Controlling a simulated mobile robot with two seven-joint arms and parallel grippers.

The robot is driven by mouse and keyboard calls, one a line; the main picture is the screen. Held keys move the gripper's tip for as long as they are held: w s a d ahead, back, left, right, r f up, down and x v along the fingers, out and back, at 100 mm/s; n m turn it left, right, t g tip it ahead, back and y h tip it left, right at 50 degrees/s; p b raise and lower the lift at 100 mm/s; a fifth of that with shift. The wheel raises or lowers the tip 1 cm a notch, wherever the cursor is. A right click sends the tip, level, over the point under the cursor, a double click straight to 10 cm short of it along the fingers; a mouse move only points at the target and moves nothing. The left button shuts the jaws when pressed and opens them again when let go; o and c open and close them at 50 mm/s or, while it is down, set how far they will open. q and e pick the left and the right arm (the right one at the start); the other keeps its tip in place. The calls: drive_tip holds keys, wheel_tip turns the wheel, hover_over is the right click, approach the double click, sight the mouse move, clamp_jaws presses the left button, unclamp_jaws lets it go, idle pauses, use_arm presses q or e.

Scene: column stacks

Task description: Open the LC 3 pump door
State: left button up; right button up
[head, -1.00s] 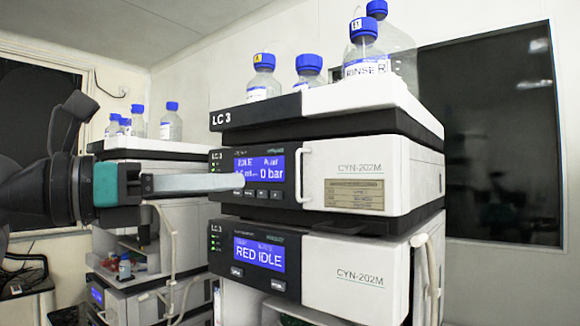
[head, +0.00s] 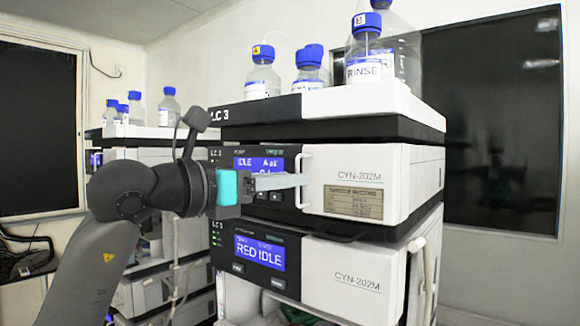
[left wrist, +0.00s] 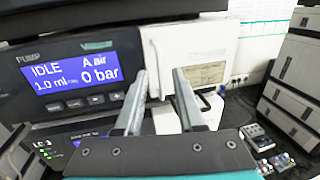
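The LC 3 pump door (head: 368,190) is the white front panel marked CYN-202M on the upper unit, and it looks shut. Its white vertical handle (head: 299,180) stands at the door's left edge, beside the blue display reading IDLE. My left gripper (head: 302,180) comes in from the left, its fingertips at the handle's middle. In the left wrist view, its two fingers (left wrist: 160,73) are apart, with the handle (left wrist: 153,62) showing between the tips. I cannot tell whether either finger touches it. My right gripper is not in view.
A lower unit (head: 355,280) with a RED IDLE display sits below the pump. Blue-capped bottles (head: 262,75) stand on the white top tray (head: 365,100). Another stack (head: 150,133) stands behind at the left. A dark window (head: 500,130) is at the right.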

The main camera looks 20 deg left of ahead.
use_arm(q)
drive_tip(key=shift+x, duration=0.75)
drive_tip(key=shift+c, duration=0.3)
clamp_jaws()
idle(0.6)
